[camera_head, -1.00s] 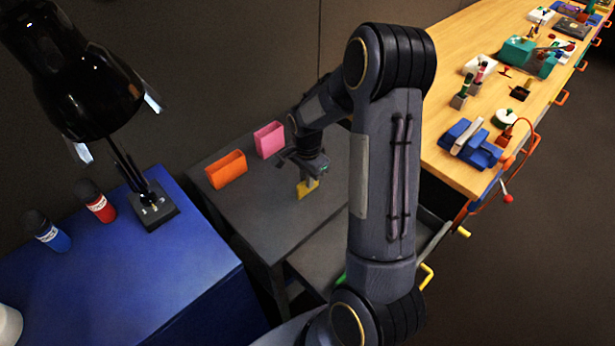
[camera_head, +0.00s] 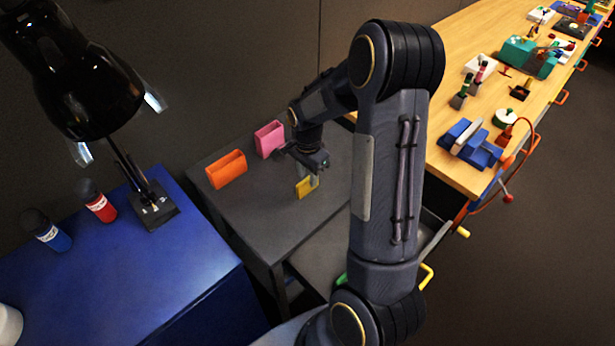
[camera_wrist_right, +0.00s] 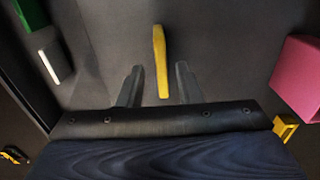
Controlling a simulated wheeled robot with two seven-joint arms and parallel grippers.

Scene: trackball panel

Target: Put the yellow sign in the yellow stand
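The yellow sign (camera_head: 304,188) is a small flat plate on the dark grey table, below my right gripper. In the right wrist view the sign (camera_wrist_right: 160,62) appears as a narrow strip, roughly edge-on. My right gripper (camera_wrist_right: 158,85) is open, with one finger on each side of the sign and gaps visible. In the head view the right gripper (camera_head: 307,178) partly covers it. Another yellow piece (camera_wrist_right: 285,127), probably the yellow stand, shows beside the pink stand in the wrist view, partly cut off by my gripper. My arm seems to hide it in the head view. My left gripper is not in view.
An orange stand (camera_head: 227,170) and a pink stand (camera_head: 269,139) stand along the table's back. A blue cabinet (camera_head: 130,265) with a black lamp (camera_head: 80,75) and two bottles is at left. A wooden bench (camera_head: 455,170) with several devices is at right.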

